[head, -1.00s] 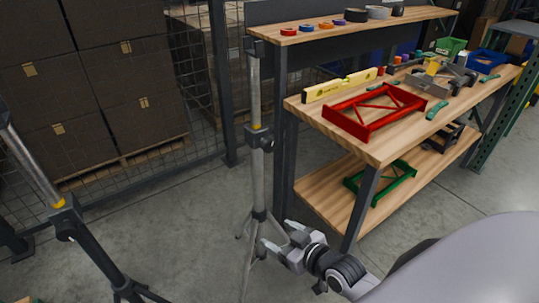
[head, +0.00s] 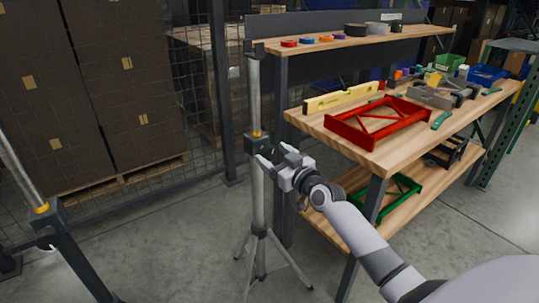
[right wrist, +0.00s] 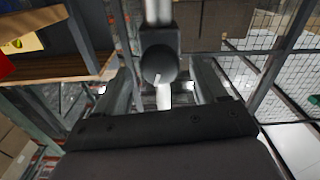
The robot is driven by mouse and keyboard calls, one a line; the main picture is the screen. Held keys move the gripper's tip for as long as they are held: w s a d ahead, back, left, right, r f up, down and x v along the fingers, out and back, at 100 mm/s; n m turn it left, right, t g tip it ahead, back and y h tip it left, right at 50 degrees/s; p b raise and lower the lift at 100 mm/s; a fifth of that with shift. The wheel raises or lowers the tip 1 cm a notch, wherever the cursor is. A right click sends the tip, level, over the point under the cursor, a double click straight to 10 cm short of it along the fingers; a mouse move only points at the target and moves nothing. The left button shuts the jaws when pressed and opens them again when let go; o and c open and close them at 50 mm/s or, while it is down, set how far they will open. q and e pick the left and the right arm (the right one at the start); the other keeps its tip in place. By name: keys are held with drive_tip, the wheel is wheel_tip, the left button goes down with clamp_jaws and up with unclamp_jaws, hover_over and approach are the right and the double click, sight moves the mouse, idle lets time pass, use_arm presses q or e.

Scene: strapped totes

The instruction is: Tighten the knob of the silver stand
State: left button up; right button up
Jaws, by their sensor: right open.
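The silver stand (head: 257,190) stands upright on tripod legs in the middle of the head view, with a dark clamp collar (head: 257,143) and a yellow ring partway up its pole. Its round black knob (right wrist: 159,64), with a pale mark on its face, shows in the right wrist view. My right gripper (head: 274,154) is open at collar height, just right of the pole. In the right wrist view its two fingers (right wrist: 162,82) lie either side of the knob, with gaps visible; I see no contact. My left gripper is not in view.
A second stand (head: 55,225) with a dark lower tube is at the left. A wooden workbench (head: 375,155) holding a red frame (head: 375,122) and a yellow level (head: 340,98) is close on the right. Mesh fencing and stacked boxes (head: 80,90) are behind.

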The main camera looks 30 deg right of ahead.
drive_tip(key=shift+w+a, duration=0.1)
drive_tip(key=shift+w, duration=1.1)
drive_tip(key=c, duration=1)
